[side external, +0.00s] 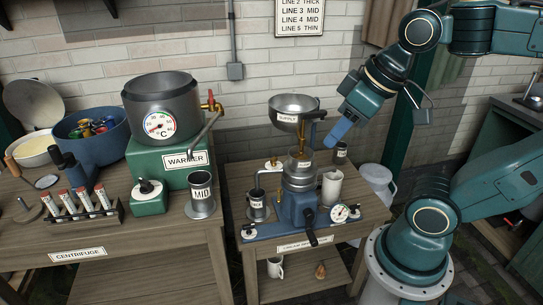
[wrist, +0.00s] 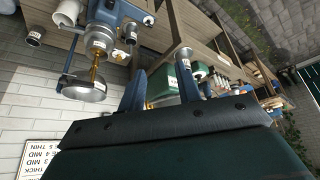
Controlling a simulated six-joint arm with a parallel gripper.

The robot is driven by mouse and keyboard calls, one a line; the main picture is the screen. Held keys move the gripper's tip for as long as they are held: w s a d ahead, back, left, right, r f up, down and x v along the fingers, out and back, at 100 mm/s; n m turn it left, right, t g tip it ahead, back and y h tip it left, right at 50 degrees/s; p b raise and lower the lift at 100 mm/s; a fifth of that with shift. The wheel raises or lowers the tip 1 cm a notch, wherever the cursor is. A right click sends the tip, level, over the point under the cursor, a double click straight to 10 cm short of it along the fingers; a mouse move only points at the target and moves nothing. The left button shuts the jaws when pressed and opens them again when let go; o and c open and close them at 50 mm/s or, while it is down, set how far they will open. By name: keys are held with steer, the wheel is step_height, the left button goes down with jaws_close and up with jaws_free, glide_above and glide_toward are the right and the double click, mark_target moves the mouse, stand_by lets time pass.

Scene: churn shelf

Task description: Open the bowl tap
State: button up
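The steel supply bowl (side external: 294,106), labelled SUPPLY, stands raised over the churn (side external: 300,178) on the right-hand table. A brass tap piece (side external: 302,131) shows below the bowl; its handle position is too small to read. In the wrist view the bowl (wrist: 84,90) lies at the left, with the brass stem (wrist: 96,68) beside it. My gripper (side external: 338,133) is to the right of the bowl and tap, apart from them, pointing down and left. In the wrist view the two blue fingers of my gripper (wrist: 162,84) are spread, with nothing held between them.
A white jug (side external: 331,188), a dial gauge (side external: 340,213) and small dark cups stand around the churn. The left table carries the warmer pot (side external: 162,108) with its own red-handled tap (side external: 210,104), a MID cup (side external: 201,194) and a tube rack (side external: 86,207).

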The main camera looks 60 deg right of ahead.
steer(key=w+d+r+n+g, duration=0.1)
steer(key=w+d+r+n, duration=0.1)
steer(key=w+d+r, duration=0.3)
steer(key=n+g, duration=0.4)
steer(key=n, duration=0.3)
glide_above(310, 113)
step_height(310, 113, down, 2)
steer(key=shift+w+d+f, duration=0.1)
steer(key=shift+f, duration=0.05)
steer(key=shift+f, duration=6.85)
steer(key=shift+c, duration=0.2)
jaws_close()
